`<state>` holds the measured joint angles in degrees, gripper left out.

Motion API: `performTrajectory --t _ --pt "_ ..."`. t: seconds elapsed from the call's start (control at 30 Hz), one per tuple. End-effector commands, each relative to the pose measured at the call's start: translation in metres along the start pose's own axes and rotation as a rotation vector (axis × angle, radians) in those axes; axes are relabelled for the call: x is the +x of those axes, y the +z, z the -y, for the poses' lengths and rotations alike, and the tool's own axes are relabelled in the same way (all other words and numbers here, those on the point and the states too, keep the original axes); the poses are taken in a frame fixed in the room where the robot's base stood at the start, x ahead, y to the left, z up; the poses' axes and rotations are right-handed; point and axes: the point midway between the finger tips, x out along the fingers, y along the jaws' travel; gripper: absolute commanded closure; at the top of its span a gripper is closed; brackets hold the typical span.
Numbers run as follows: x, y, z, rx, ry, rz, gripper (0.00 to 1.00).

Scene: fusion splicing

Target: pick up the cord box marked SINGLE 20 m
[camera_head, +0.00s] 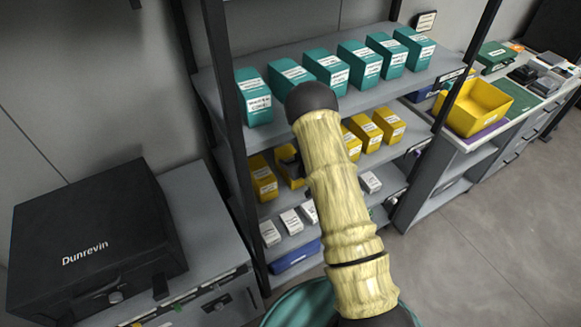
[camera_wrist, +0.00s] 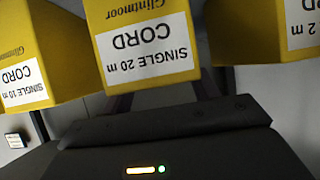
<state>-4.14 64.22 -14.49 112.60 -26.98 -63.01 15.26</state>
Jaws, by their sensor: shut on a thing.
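The yellow cord box marked SINGLE 20 m (camera_wrist: 148,45) is in the middle of the wrist view, its label upside down. My gripper (camera_wrist: 170,112) is right in front of it and shut on it; the fingertips are mostly hidden. In the head view, a yellow box (camera_head: 291,172) beside my gripper (camera_head: 287,157) on the middle shelf appears to be this one, partly covered by my arm. I cannot tell whether it touches the shelf.
A yellow box marked SINGLE 10 m (camera_wrist: 25,75) is close on the left in the wrist view; another yellow box (camera_wrist: 265,30) is close on the right. Teal boxes (camera_head: 254,98) stand on the shelf above, small white boxes (camera_head: 291,221) below. A black case (camera_head: 95,240) stands left.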

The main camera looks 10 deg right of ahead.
Motion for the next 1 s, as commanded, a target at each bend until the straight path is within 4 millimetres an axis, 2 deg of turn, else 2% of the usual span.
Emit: performTrajectory --t 0.37,0.67,0.7,1.0 --pt "-0.002 -0.005 0.000 0.000 0.000 -0.003 0.91" --pt "-0.015 -0.029 -0.001 -0.001 0.001 -0.007 0.91" --pt "-0.018 -0.032 -0.001 0.000 0.002 -0.005 0.91" --pt "-0.080 0.009 -0.001 0.003 0.003 0.000 0.91"
